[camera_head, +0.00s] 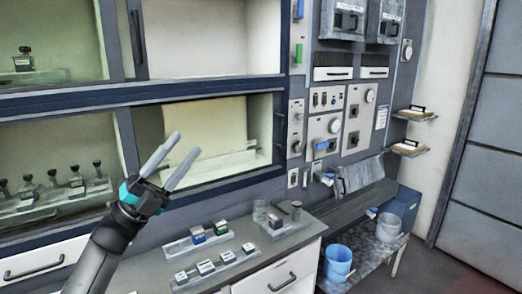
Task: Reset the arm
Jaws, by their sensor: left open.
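My left gripper (173,158) is at the left centre of the head view, on a dark arm that rises from the bottom left. Its two long pale fingers point up and to the right and are apart, with nothing between them. It shows in front of the lower cabinet opening, above the counter. My right gripper is not in view.
The grey counter (290,240) holds trays with small blocks (206,266) and several small containers. Bottles (52,178) stand on the left cabinet shelf. A control panel (340,110) is at centre right. A blue bucket (338,262) sits right of the counter.

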